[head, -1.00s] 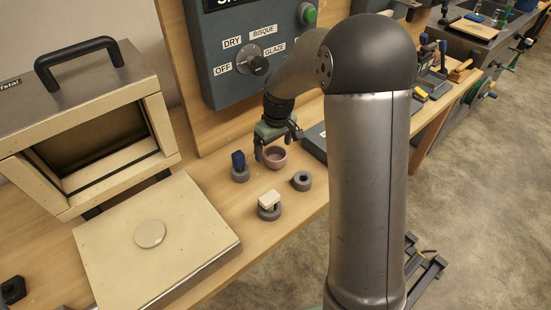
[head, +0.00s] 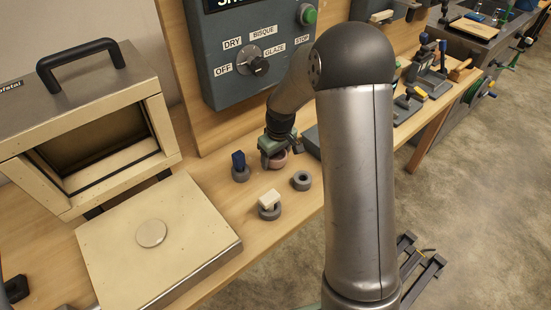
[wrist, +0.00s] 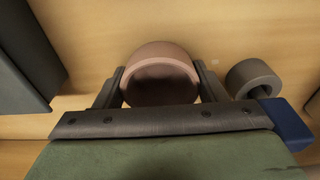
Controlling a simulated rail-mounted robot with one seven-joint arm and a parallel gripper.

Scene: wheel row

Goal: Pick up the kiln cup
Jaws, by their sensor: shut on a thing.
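The kiln cup (head: 279,161) is a small pinkish-brown cup on the wooden bench, partly hidden by my gripper in the head view. In the wrist view the cup (wrist: 162,75) sits between the two dark fingers, with its open mouth showing. My gripper (head: 272,160) is over the cup and shut on it; in the wrist view my gripper (wrist: 162,88) has one finger on each side of the cup. I cannot tell whether the cup is clear of the bench.
A blue block (head: 239,160) stands in a grey ring to the left. A cream block (head: 269,199) sits on another ring in front. An empty grey ring (head: 302,181) lies to the right. The open kiln (head: 85,125) is at left, and a control box (head: 255,45) is behind.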

